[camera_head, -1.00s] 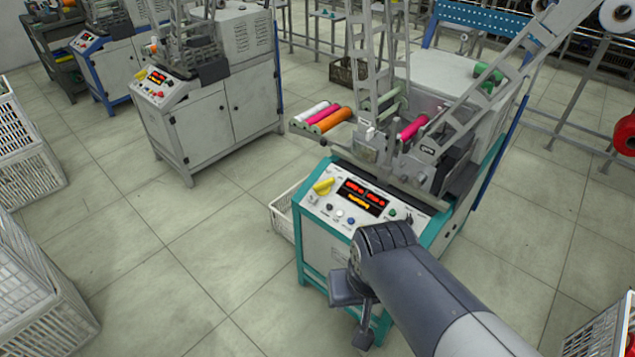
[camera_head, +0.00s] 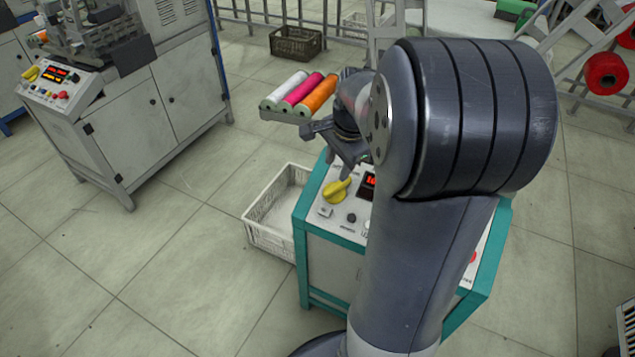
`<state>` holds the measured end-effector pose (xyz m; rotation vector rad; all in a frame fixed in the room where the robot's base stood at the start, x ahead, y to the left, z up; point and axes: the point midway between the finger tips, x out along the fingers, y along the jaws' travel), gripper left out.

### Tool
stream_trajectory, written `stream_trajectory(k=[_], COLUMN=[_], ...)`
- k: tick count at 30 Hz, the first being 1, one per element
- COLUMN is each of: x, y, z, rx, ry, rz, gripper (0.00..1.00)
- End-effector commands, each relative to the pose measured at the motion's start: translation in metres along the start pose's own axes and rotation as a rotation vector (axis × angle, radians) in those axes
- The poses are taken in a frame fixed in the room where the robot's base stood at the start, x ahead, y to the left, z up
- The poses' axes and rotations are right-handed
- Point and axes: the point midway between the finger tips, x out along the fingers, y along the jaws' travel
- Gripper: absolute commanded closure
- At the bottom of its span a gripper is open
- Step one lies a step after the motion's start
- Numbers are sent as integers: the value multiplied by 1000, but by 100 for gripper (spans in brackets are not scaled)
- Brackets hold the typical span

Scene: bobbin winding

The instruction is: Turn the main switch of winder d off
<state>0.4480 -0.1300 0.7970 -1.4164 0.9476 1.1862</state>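The winder with the teal frame (camera_head: 304,262) stands in front of me; no letter on it can be read. Its sloped white control panel (camera_head: 318,212) carries a large yellow rotary knob (camera_head: 337,190) at the upper left, apparently the main switch. The knob's grip lies slanted, rising to the right. My gripper (camera_head: 328,148) hangs above and behind the knob, apart from it. Its two fingers look spread, with nothing between them. My arm hides most of the panel and a large part of the lit red display (camera_head: 368,182).
A white crate (camera_head: 268,222) stands on the floor left of the winder. White, pink and orange bobbins (camera_head: 301,91) lie on a rack close behind my gripper. Another winder (camera_head: 150,120) stands at the left. The floor between is clear.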

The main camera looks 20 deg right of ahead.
Motion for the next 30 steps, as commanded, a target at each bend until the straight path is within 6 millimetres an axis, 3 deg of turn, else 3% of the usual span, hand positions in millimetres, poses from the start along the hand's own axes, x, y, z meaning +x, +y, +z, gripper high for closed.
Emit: stream_trajectory(k=[18, 30], x=[96, 106], y=[1, 0], z=[0, 0], rx=[1, 0], ry=[-2, 0], rz=[2, 0], gripper=[62, 62])
